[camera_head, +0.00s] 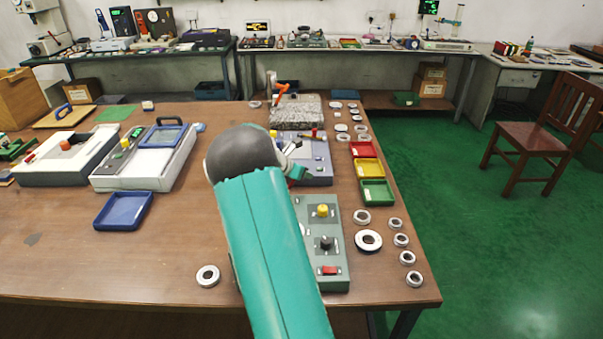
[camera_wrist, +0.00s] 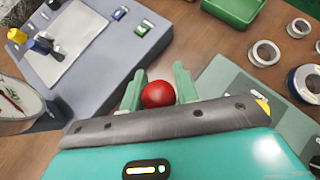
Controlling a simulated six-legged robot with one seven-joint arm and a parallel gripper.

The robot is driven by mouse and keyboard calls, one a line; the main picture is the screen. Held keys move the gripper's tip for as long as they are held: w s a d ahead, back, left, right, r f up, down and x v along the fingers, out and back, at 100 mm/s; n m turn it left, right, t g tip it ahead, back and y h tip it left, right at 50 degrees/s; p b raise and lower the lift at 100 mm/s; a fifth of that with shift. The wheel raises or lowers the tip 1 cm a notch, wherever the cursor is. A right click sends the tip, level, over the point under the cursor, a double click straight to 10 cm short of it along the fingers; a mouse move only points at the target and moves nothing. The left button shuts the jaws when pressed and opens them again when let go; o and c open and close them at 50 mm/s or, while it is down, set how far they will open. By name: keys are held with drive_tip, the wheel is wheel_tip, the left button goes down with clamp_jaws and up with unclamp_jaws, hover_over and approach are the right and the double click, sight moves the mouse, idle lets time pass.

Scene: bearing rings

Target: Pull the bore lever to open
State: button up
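My gripper (camera_wrist: 159,78) shows in the wrist view with its two green fingers on either side of a red ball knob (camera_wrist: 158,94). The knob sits between them; I cannot tell whether both fingers press on it. What carries the knob is hidden behind the gripper body. No part is labelled as the bore lever. A grey-purple box (camera_wrist: 100,45) with a pale plate and yellow and dark blue posts lies at the upper left. In the head view this box (camera_head: 318,166) is partly behind my arm, and my gripper (camera_head: 299,174) is at its near side.
A grey-green control box (camera_head: 334,263) stands nearer, right of my arm. Red, yellow and green trays (camera_head: 376,193) and several metal rings (camera_head: 368,240) lie to the right. A granite block (camera_head: 297,116) stands behind. The table at front left is mostly clear, with one ring (camera_head: 208,276).

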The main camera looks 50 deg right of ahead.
drive_tip(key=o, duration=0.3)
drive_tip(key=v, duration=1.3)
drive_tip(key=shift+a+r, duration=0.2)
drive_tip(key=shift+r, duration=0.1)
